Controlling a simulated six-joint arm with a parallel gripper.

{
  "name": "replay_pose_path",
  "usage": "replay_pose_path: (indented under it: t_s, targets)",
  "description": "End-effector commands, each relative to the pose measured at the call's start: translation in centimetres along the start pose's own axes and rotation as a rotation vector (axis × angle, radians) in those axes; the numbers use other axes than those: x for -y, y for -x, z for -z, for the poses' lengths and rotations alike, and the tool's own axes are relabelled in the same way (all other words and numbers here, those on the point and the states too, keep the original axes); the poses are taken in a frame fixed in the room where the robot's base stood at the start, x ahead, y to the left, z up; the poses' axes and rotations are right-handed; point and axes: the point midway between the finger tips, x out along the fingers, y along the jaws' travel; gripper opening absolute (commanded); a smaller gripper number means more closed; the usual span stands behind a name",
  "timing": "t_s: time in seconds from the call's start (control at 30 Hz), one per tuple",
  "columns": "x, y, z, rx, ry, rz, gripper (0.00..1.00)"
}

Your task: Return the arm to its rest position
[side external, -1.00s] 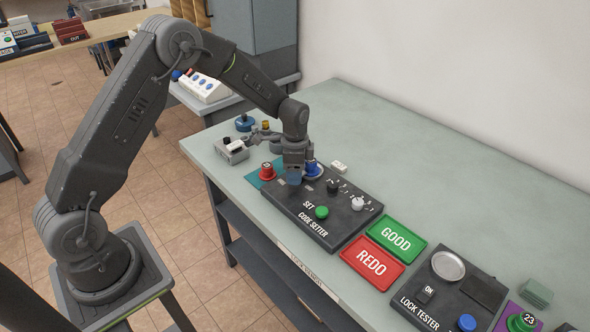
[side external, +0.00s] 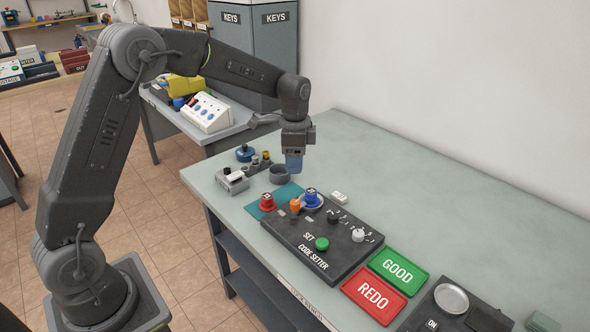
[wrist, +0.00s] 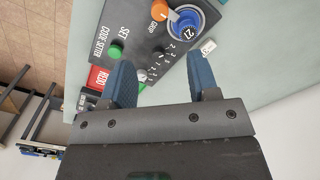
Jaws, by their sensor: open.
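My gripper (side external: 293,163) hangs in the air above the far left part of the bench, its fingers pointing down, clear of the code setter (side external: 318,251). In the wrist view my gripper (wrist: 163,82) shows two blue fingers apart with nothing between them.
The green GOOD tray (side external: 397,270) and red REDO tray (side external: 373,297) lie to the right of the code setter. The lock tester (side external: 430,320) is at the bottom edge. A grey ring-shaped cup (side external: 280,173) stands under my gripper. The bench's right back is clear.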

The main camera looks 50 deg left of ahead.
Motion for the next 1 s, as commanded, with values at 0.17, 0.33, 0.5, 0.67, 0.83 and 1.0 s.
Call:
replay_pose_path:
  t_s: [0.17, 0.33, 0.5, 0.67, 0.83, 1.0]
  targets:
    - [0.0, 0.2, 0.0, 0.001, 0.0, -0.001, 0.55]
    - [0.0, 0.2, 0.0, 0.0, 0.001, 0.0, 0.55]
    - [-1.3, 2.4, -0.5, -0.021, 0.043, 0.026, 0.55]
    - [-5.2, 6.8, -2.1, -0.075, 0.162, 0.082, 0.55]
    - [-10.4, 10.6, -4.8, -0.153, 0.316, 0.136, 0.55]
    - [-15.5, 12.7, -7.9, -0.244, 0.466, 0.175, 0.55]
